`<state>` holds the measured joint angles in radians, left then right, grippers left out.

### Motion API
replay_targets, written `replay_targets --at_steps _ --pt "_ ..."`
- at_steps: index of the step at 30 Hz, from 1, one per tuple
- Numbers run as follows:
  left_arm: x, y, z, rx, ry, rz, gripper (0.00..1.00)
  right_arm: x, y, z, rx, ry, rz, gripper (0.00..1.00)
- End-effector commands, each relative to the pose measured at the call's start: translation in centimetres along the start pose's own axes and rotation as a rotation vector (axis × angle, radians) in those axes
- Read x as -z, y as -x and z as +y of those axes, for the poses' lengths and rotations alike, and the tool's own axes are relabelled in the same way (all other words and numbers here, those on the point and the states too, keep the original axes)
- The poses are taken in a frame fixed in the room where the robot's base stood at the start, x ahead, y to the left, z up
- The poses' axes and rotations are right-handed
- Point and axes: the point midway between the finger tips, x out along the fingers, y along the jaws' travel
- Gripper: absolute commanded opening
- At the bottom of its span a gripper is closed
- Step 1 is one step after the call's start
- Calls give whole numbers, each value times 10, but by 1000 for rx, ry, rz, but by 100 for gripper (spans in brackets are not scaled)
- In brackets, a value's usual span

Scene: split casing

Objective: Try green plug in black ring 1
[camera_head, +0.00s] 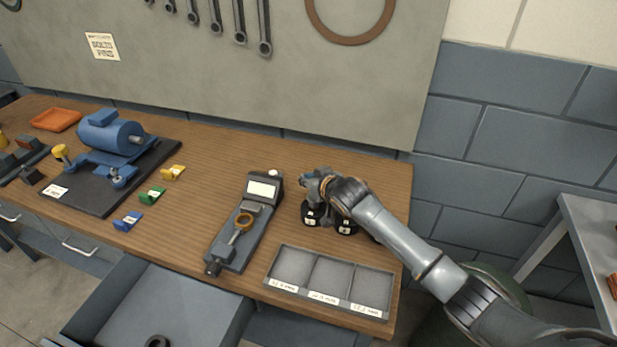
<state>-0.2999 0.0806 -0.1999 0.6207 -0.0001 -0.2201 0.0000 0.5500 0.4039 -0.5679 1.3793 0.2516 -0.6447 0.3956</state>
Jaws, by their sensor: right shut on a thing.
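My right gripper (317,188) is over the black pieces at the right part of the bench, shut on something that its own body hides. Two black pieces with white labels, a left one (312,215) and a right one (346,227), stand just below it. Their labels are too small to read surely, so I cannot tell which is ring 1. A third dark piece partly shows behind my arm. A small green piece (152,195) with a pale label lies left of centre; I cannot tell if it is the green plug. My left gripper is not in view.
A gauge with a screen (262,190) holds a bronze ring (244,221) left of my gripper. A grey tray (330,281) with three compartments lies at the front edge. A blue motor (112,136), yellow piece (173,172) and blue piece (128,221) are left. An open drawer (150,300) juts out below.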

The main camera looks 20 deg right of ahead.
Motion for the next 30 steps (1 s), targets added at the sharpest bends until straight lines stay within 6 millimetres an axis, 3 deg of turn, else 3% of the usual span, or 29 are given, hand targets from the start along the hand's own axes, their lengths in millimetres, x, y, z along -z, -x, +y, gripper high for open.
replay_targets --at_steps 30 --pt "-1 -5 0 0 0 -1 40 -8 -4 0 0 -1 2 0"
